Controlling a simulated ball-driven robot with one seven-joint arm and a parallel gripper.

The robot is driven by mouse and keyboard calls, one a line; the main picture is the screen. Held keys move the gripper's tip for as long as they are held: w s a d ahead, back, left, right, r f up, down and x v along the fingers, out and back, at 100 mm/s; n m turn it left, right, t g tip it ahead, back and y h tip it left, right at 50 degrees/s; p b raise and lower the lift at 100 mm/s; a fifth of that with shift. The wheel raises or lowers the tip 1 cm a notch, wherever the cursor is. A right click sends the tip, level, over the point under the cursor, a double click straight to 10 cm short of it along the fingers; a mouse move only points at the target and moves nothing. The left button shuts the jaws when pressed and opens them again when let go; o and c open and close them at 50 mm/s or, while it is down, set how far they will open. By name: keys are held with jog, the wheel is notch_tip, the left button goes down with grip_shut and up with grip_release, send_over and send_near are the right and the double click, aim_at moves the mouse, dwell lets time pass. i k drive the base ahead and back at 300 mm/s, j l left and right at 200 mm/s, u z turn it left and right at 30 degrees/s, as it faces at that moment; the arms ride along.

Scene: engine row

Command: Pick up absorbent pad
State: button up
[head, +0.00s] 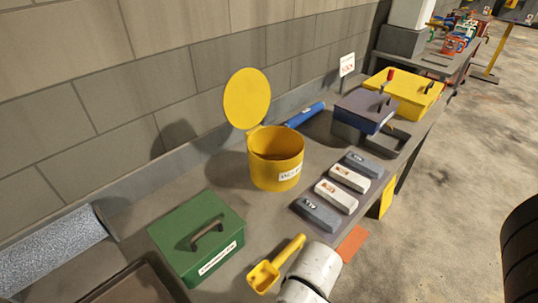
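No thing in the head view carries a readable label naming an absorbent pad. A speckled blue-grey sheet or roll (45,255) lies at the left end of the bench, partly cut off by the frame; it looks like absorbent material, but I cannot tell for sure. Two grey and two white block-like packs sit in a row on a dark tray; the nearest grey pack (316,215) and a white pack (336,196) have small markings too blurred to read. My gripper is not in view.
The grey bench (225,180) runs along a block wall. On it stand a green lidded box (197,238), an open yellow bin (275,160), a yellow scoop (275,266), a blue cylinder (305,115), and a yellow case (405,92). Concrete floor (440,210) is clear at right.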

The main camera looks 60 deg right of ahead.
aim_at(344, 201)
jog(key=k+j+z, duration=0.1)
jog(key=z, duration=1.35)
